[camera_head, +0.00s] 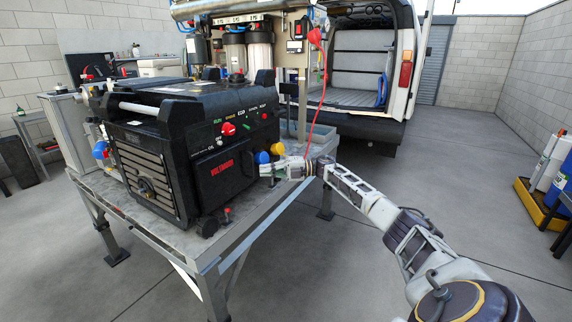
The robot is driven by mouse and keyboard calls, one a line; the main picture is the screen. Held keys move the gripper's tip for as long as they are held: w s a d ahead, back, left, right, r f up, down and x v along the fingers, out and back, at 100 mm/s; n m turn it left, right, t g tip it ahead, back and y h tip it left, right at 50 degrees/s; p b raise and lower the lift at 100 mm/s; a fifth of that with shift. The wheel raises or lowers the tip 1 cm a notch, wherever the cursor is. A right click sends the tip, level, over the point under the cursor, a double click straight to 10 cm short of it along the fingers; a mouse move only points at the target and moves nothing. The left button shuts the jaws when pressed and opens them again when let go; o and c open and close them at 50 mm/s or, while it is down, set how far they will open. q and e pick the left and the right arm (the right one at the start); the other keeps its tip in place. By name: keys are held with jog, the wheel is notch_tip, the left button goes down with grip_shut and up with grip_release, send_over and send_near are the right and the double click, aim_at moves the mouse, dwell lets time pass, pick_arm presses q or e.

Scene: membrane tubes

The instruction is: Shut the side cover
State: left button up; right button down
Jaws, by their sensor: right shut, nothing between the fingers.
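The black machine (150,150) stands on the metal table. Its side cover (222,180), a black panel with red lettering, is on the face turned towards my right arm. It looks nearly flush with the housing; I cannot tell whether a small gap is left. My left gripper is out of view.
The table (225,240) has a narrow free strip in front of the machine. Filter housings (259,50) and a hanging red cable (318,75) are behind it. A white van (403,70) stands open at the back. The floor to the right is mostly clear.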

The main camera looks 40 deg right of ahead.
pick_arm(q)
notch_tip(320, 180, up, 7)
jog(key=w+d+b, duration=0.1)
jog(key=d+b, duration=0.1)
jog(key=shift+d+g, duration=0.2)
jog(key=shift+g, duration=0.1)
pick_arm(e)
jog(key=w+d, duration=0.1)
jog(key=d, duration=0.8)
jog(key=shift+d+f, duration=0.15)
jog(key=shift+f, duration=0.05)
dwell(0.6)
